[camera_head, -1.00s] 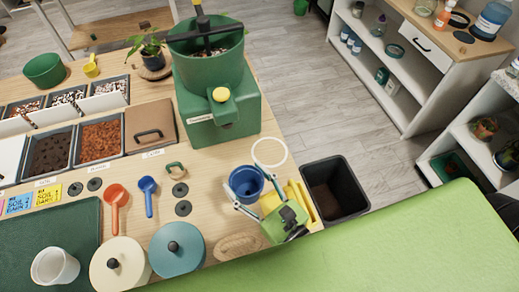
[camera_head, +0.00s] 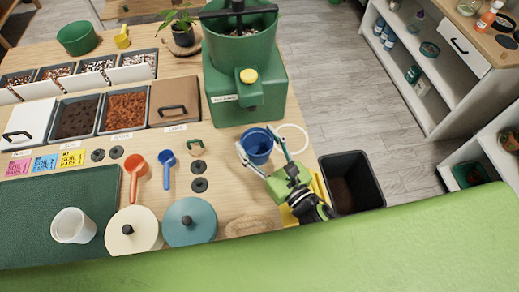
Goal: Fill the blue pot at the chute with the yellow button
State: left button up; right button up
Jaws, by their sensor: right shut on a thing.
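The blue pot (camera_head: 257,146) is upright in front of the green machine (camera_head: 222,112). My right gripper (camera_head: 258,151) has one finger on each side of the pot and is shut on it. I cannot tell whether the pot touches the table or hangs just above it. The machine has a green hopper on top and a yellow button (camera_head: 249,76) on its front spout block. The pot is nearer to me than the button, apart from the machine body. My left gripper is not in view.
A white ring (camera_head: 293,138) lies right of the pot. A black bin (camera_head: 351,182) stands off the table's right edge. A blue scoop (camera_head: 167,165), an orange scoop (camera_head: 136,175) and a teal lid (camera_head: 189,222) lie to the left. Soil bins (camera_head: 126,110) line the left side.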

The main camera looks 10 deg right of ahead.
aim_at(259, 129)
jog(key=w, duration=0.7)
dwell(0.3)
jog(key=shift+b, duration=0.3)
dwell(0.9)
dwell(0.4)
